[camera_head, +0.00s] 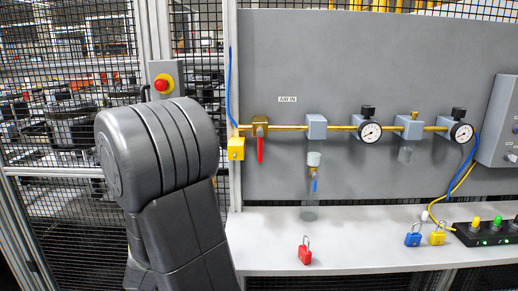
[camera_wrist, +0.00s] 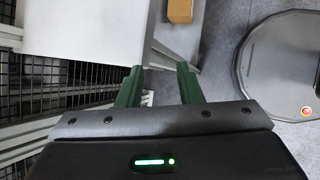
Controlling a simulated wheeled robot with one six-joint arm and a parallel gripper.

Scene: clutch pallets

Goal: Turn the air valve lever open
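The air valve has a red lever (camera_head: 260,149) that hangs straight down from a brass body (camera_head: 260,126) on the brass pipe, below the "AIR IN" label. My gripper (camera_wrist: 160,79) shows in the wrist view with two green fingers apart and nothing between them. It is over the edge of a pale shelf and the grey floor, and the lever does not show there. In the head view my grey arm is at the left, left of the valve, and my gripper is not visible.
A yellow block (camera_head: 236,148) sits left of the lever. Regulators and gauges (camera_head: 369,131) line the pipe to the right. The white shelf (camera_head: 340,240) below holds red (camera_head: 305,252), blue (camera_head: 413,238) and yellow (camera_head: 438,237) padlocks. A red emergency button (camera_head: 162,85) is on the fence post.

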